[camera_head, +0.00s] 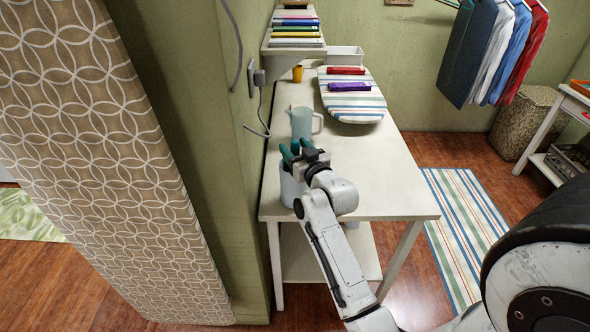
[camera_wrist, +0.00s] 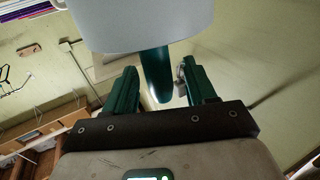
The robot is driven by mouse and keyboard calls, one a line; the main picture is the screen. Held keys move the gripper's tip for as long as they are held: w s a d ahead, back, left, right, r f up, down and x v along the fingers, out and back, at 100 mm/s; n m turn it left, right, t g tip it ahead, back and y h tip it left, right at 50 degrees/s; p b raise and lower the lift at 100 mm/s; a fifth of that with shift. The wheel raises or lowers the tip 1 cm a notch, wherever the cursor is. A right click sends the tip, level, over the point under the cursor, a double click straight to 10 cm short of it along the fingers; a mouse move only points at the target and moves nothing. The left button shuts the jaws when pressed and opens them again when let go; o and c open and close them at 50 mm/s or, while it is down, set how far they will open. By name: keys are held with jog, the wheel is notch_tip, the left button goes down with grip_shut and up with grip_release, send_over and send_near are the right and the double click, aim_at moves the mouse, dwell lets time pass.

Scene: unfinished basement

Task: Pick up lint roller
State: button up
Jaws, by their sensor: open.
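The lint roller has a pale grey roll and a teal handle. In the wrist view the roll of the lint roller (camera_wrist: 140,25) fills the top, and its handle (camera_wrist: 155,78) points down between my fingers. In the head view the pale roll (camera_head: 290,188) stands at the left edge of the white table (camera_head: 375,185), just below my gripper (camera_head: 296,150). My gripper (camera_wrist: 158,70) is open, with one teal finger on each side of the handle. Gaps show beside the handle. In the head view my gripper hides the roller's upper part.
A pale blue pitcher (camera_head: 302,124) stands just behind my gripper. Farther back are an ironing board (camera_head: 352,108) with a red and a purple item, an orange cup (camera_head: 297,74) and a shelf of books (camera_head: 295,32). The green wall (camera_head: 240,150) is close on the left. The table's right side is clear.

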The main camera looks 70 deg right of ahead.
jog(key=shift+w+d, duration=0.1)
grip_shut()
dwell(0.5)
